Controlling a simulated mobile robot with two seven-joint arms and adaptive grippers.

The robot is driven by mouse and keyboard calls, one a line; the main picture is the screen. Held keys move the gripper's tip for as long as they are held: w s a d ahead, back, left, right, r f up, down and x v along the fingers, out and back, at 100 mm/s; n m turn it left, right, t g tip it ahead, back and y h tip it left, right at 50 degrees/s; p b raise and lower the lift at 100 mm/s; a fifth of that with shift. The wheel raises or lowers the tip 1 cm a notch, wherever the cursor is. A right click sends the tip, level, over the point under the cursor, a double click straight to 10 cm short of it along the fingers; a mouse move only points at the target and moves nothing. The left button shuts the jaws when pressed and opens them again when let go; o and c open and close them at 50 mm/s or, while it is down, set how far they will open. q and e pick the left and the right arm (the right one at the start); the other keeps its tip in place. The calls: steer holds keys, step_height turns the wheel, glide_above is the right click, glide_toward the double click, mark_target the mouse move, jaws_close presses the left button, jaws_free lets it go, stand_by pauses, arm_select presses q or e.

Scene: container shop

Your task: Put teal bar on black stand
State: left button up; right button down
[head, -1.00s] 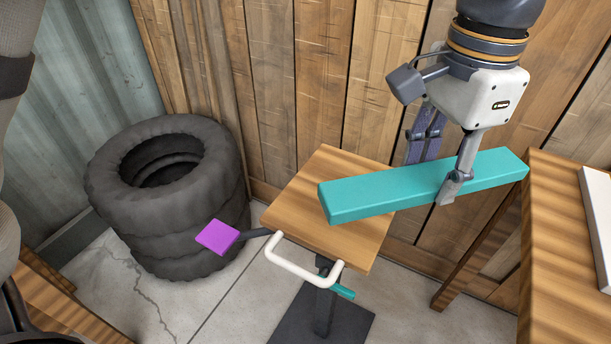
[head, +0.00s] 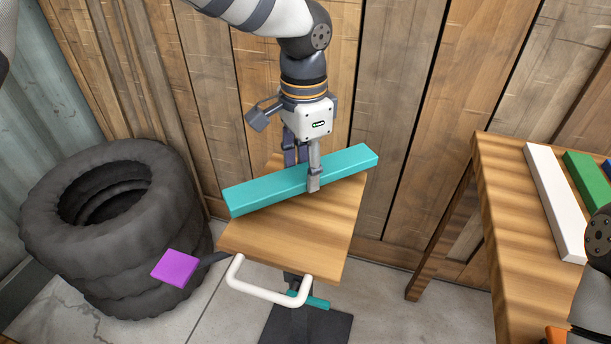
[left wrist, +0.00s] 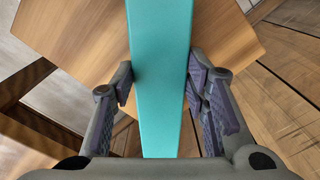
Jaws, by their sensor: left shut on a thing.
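The teal bar (head: 255,193) is a long block held level above or on the wooden top (head: 290,245) of the stand, across its back part. I cannot tell whether it touches the top. The stand has a black foot (head: 310,328) and a white handle (head: 262,293) at its front. My left gripper (head: 303,176) is shut on the middle of the bar from above. In the left wrist view the bar (left wrist: 160,60) runs between the two fingers (left wrist: 160,95), with the wooden top behind it. My right gripper is out of view; part of my right arm shows at the lower right.
A purple square plate (head: 175,267) juts from the stand's left side. Stacked tires (head: 110,225) stand at left. A wooden table (head: 500,210) at right carries a white bar (head: 553,200) and a green bar (head: 588,180). A plank wall (head: 400,120) closes the back.

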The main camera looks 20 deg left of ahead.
mark_target(305, 173)
arm_select(q)
steer(key=shift+f, duration=1.1)
steer(key=shift+s+f, duration=0.1)
steer(key=shift+f, duration=0.05)
steer(key=o, duration=1.3)
step_height(305, 173, up, 12)
steer(key=shift+r, duration=0.15)
